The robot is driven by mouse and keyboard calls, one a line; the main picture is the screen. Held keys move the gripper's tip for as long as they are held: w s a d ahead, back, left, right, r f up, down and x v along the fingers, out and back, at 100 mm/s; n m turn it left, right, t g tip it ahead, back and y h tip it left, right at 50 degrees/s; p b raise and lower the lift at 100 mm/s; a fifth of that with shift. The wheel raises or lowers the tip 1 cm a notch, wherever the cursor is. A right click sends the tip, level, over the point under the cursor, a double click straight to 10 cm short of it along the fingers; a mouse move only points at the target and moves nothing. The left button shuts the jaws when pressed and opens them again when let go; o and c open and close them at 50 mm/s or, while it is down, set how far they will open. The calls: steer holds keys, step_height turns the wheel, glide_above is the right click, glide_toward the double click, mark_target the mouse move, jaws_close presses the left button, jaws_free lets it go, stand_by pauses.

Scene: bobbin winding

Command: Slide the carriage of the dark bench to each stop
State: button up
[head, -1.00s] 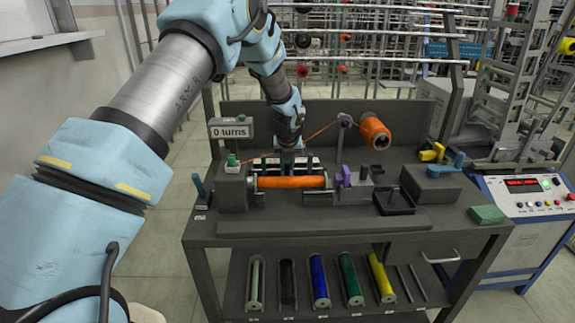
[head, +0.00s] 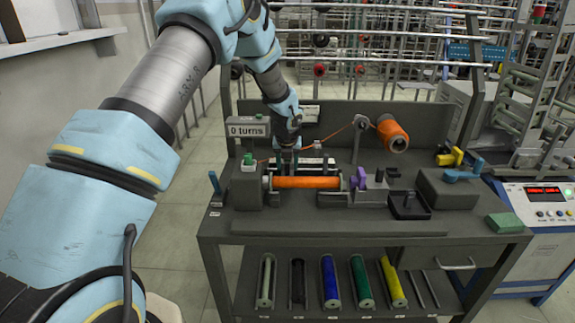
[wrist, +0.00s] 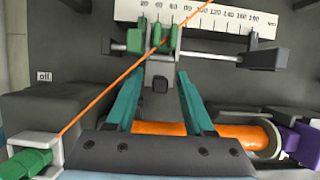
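The dark bench (head: 330,227) stands in front of me. In the wrist view, the carriage (wrist: 160,68) is a small grey block with a black knob, below green upright pieces (wrist: 155,36) near the low end of a white millimetre scale (wrist: 208,17). My gripper (wrist: 157,80) has two teal fingers spread apart, one each side of the carriage's knob, with gaps visible. In the head view my gripper (head: 287,160) hides the carriage.
An orange bobbin (head: 307,182) lies in front of the rail. Orange thread runs from the spool (head: 392,135) across the carriage to a green-topped post (head: 248,162). A "0 turns" sign (head: 247,128) stands left. A purple part (head: 358,179) and black tray (head: 408,207) are right.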

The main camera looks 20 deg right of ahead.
steer(key=b+v, duration=0.2)
steer(key=v, duration=0.8)
steer(key=shift+r, duration=0.4)
steer(key=shift+s, duration=0.15)
